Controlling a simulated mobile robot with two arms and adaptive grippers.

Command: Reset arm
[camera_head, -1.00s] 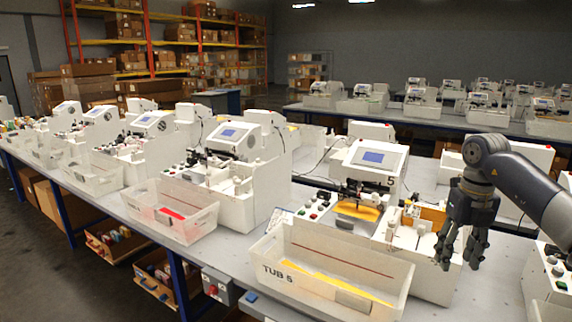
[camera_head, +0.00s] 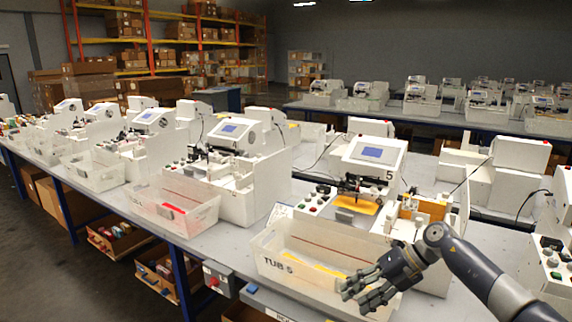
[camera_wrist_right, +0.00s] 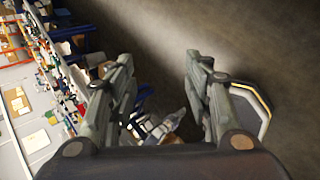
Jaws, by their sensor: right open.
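My right gripper (camera_head: 364,287) is open and empty in the head view. It points left, in front of the right part of the clear tub marked TUB 5 (camera_head: 262,262), and hides part of it. Its two dark fingers (camera_wrist_right: 158,90) stand apart in the right wrist view, with floor and blurred objects beyond them and nothing held. Yellow pieces (camera_head: 331,270) lie in the tub. Behind the tub stands the white plotter machine marked 5 (camera_head: 374,153), with a yellow piece (camera_head: 357,205) on it. My left gripper is not in view.
A row of white machines and tubs runs left along the long grey table (camera_head: 222,251). Another clear tub (camera_head: 170,210) holds red pieces. Shelves with boxes (camera_head: 178,60) stand at the back left. The floor (camera_head: 60,270) at the left front is clear.

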